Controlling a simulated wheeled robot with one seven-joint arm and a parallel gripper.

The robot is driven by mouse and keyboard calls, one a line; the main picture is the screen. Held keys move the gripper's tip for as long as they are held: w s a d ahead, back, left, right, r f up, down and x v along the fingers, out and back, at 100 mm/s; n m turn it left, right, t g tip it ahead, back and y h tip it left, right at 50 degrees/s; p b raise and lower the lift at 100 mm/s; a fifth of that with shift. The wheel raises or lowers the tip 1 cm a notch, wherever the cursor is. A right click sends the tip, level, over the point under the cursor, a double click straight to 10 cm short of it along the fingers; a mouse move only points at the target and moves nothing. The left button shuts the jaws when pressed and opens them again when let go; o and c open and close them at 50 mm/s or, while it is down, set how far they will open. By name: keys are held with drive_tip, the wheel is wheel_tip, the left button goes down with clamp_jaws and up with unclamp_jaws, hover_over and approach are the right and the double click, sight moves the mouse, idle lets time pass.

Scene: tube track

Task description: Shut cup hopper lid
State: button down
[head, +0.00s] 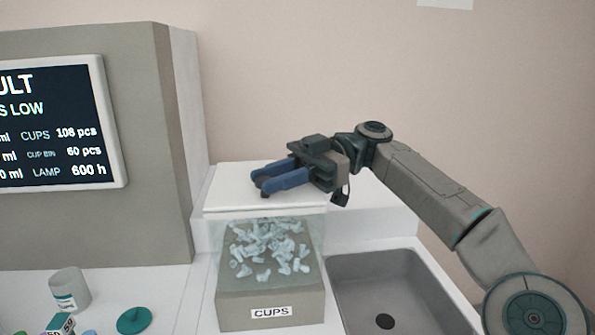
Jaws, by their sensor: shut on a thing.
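The cup hopper (270,303) has a grey-brown lower front with a CUPS label, and a clear upper part with many small pale pieces (262,246) showing through it. The white lid (232,190) appears to lie flat across the top of the hopper, its front edge above the clear part. My gripper (265,188) reaches in from the right, over the lid. Its blue fingers are shut on a small dark part at the lid's front, which they mostly hide. I cannot tell whether the lid is fully seated.
A grey sink (385,290) lies to the right of the hopper. A machine with a screen (55,130) stands at the left. A white jar (70,290) and a teal round cap (134,320) are on the counter at the lower left. A white ledge (380,210) runs behind the sink.

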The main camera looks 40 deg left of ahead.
drive_tip(key=shift+s+f, duration=0.1)
idle(0.3)
drive_tip(key=c, duration=1.2)
unclamp_jaws()
drive_tip(key=shift+s, duration=0.1)
drive_tip(key=p+v, duration=1.1)
drive_tip(key=v, duration=0.3)
drive_tip(key=shift+p, duration=0.3)
